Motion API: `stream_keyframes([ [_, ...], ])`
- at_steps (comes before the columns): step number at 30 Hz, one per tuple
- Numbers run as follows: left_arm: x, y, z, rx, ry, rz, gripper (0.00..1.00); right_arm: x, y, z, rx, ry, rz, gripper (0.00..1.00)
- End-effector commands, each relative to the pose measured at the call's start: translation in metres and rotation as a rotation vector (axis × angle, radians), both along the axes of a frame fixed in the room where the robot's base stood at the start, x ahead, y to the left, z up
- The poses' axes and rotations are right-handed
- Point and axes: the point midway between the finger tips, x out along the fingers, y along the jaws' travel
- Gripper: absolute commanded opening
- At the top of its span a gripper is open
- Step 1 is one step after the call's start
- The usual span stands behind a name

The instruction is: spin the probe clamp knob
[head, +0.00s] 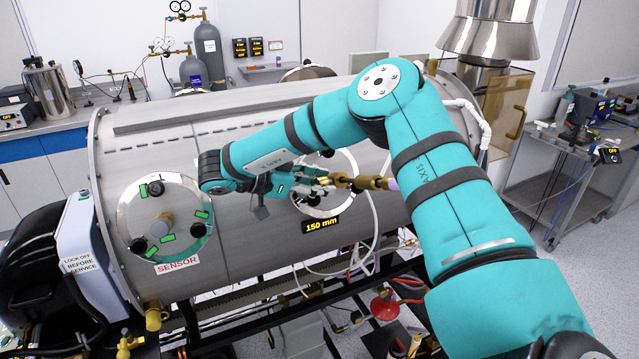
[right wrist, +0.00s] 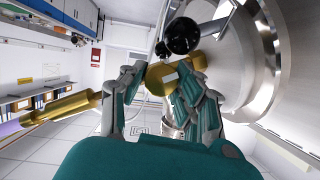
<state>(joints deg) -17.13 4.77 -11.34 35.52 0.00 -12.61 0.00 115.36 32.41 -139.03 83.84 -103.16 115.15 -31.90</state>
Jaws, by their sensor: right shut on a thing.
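My right gripper (head: 318,182) reaches from the right side of the head view to the round metal port plate (head: 345,165) above the "150 mm" label. In the right wrist view its two fingers (right wrist: 163,80) close around a brass-coloured piece, which I take for the probe clamp knob (right wrist: 160,72). The fingers cover part of it. A black ball knob (right wrist: 182,36) stands just beyond the fingertips. A brass probe (head: 365,183) sticks out to the right of the gripper; it also shows at the left of the right wrist view (right wrist: 60,108). My left gripper does not show.
The steel chamber (head: 250,235) fills the middle. A second port (head: 160,222) with black knobs and a "SENSOR" label is at its left. White hoses (head: 375,235) hang below the port. A cart (head: 575,160) stands at right, with open floor near it.

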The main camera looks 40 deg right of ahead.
Motion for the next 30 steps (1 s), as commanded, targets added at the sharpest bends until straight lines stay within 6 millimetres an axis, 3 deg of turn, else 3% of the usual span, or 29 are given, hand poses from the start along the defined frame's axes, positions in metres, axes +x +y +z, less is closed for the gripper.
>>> stream_keyframes([
  [14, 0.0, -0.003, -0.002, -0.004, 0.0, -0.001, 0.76, -0.001, 0.0, -0.001, -0.031, -0.095, 0.0, 0.0],
  [30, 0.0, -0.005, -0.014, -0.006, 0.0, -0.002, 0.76, -0.002, 0.0, -0.002, -0.163, -0.511, 0.001, 0.0],
])
